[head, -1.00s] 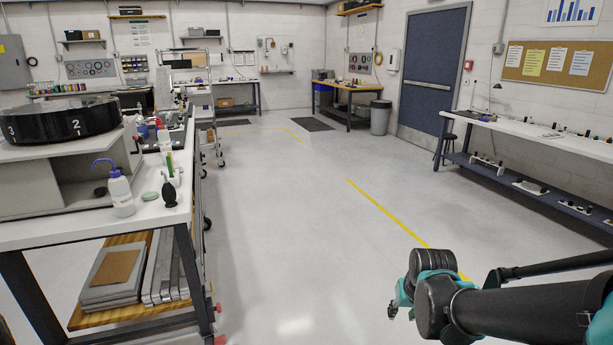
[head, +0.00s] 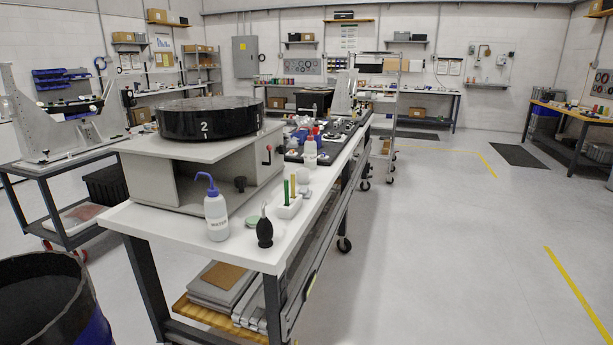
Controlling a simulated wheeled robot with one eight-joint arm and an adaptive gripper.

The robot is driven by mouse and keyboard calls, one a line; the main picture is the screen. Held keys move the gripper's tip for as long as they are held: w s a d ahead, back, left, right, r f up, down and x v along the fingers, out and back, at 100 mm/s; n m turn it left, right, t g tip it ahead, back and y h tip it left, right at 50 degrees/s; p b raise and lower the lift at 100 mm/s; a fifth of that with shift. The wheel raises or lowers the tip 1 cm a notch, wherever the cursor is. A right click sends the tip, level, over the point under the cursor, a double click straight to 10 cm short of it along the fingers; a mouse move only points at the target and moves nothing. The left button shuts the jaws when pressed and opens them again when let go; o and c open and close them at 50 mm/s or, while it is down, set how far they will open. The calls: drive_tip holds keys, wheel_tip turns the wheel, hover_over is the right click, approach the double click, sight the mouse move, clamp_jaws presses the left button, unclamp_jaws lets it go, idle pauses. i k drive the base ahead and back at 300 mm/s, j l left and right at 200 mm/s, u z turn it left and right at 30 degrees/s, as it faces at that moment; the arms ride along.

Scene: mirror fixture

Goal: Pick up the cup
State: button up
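I cannot make out a cup in the head view. The nearest bench (head: 155,219) has a white top. It holds a white wash bottle with a blue nozzle (head: 217,212), a black blower bulb (head: 265,232) and a small white holder (head: 288,207) with coloured sticks. Another white bottle (head: 310,153) stands further back among small items. My gripper is not in view.
A dark bin with a blue side (head: 93,333) stands at the lower left. A dark-framed cart (head: 62,192) is behind it. Free grey floor (head: 440,260) lies right of the bench. A wheeled rack (head: 388,125) stands beyond the bench.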

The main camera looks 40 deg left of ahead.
sight(303, 174)
drive_tip(key=i+u, duration=0.65)
drive_tip(key=u, duration=0.3)
drive_tip(key=i+l+u, duration=0.2)
drive_tip(key=u, duration=0.25)
drive_tip(key=i+l+u, duration=0.45)
drive_tip(key=k+j, duration=0.05)
drive_tip(key=j, duration=0.05)
